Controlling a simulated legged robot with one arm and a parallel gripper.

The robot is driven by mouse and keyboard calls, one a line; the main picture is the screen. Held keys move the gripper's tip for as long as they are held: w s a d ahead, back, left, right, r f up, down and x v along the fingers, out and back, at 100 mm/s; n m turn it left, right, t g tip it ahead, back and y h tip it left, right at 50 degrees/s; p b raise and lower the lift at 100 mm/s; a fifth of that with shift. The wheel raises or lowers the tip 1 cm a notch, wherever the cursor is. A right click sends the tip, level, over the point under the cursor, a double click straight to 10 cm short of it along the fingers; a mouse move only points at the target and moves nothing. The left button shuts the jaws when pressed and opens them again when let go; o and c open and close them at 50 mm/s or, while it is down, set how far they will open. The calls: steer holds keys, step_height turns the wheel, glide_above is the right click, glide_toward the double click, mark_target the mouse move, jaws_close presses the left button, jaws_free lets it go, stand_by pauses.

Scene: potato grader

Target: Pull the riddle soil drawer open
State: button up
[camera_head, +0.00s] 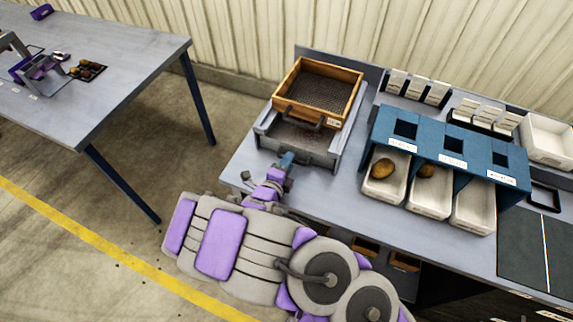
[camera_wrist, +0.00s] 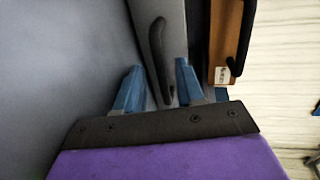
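The grey soil drawer (camera_head: 328,158) sits on the bench under the wooden riddle (camera_head: 347,76). Some brown soil shows between the riddle and the drawer's front, but I cannot tell how far out the drawer stands. In the wrist view the drawer's grey front (camera_wrist: 177,25) carries a dark bar handle (camera_wrist: 157,45). My gripper (camera_head: 287,158) is at the drawer's front. In the wrist view its two blue fingers (camera_wrist: 158,70) are apart, one on each side of the handle, with gaps visible. The handle is hidden by my gripper in the head view.
A blue rack (camera_head: 448,150) with white bins holding potatoes stands to the right. Bare bench (camera_head: 335,200) lies between. Another table (camera_head: 130,75) stands at the left.

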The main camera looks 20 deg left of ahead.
steer(key=shift+c, duration=0.5)
jaws_close()
steer(key=shift+s, duration=0.1)
steer(key=shift+s+p, duration=0.5)
steer(key=shift+p, duration=0.15)
steer(key=f+p+v, duration=0.3)
steer(key=p+v, duration=0.9)
steer(key=v, duration=0.4)
steer(key=shift+s+f, duration=0.25)
steer(key=shift+s, duration=0.4)
steer(key=shift+a, duration=0.15)
